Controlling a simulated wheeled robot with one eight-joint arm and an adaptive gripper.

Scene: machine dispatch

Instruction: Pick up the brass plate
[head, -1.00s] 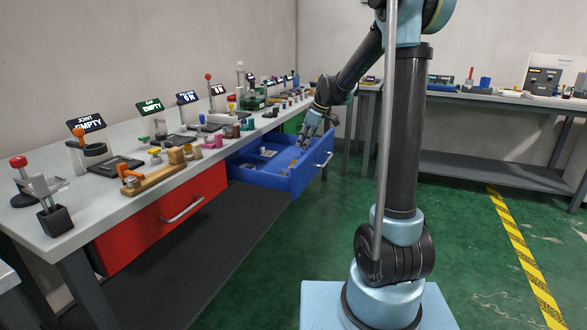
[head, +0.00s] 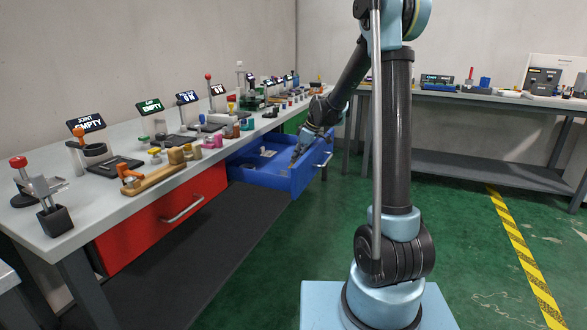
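The blue drawer (head: 300,182) stands pulled out from under the long bench. My gripper (head: 297,154) reaches down into the right part of this drawer, its fingers pointing down and to the left. The fingers are small and dark here, and I cannot tell whether they are open or shut, or whether they hold anything. I cannot make out the brass plate for certain; part of the drawer floor is hidden by the front wall and my gripper. A small pale piece (head: 268,153) lies in the drawer, left of my gripper.
The long bench (head: 130,205) carries several small parts, stands and signs, two reading EMPTY. A red drawer (head: 150,225) below it is shut. A second bench (head: 500,98) stands at the back right. The green floor right of my base is clear, with a yellow-black stripe (head: 520,245).

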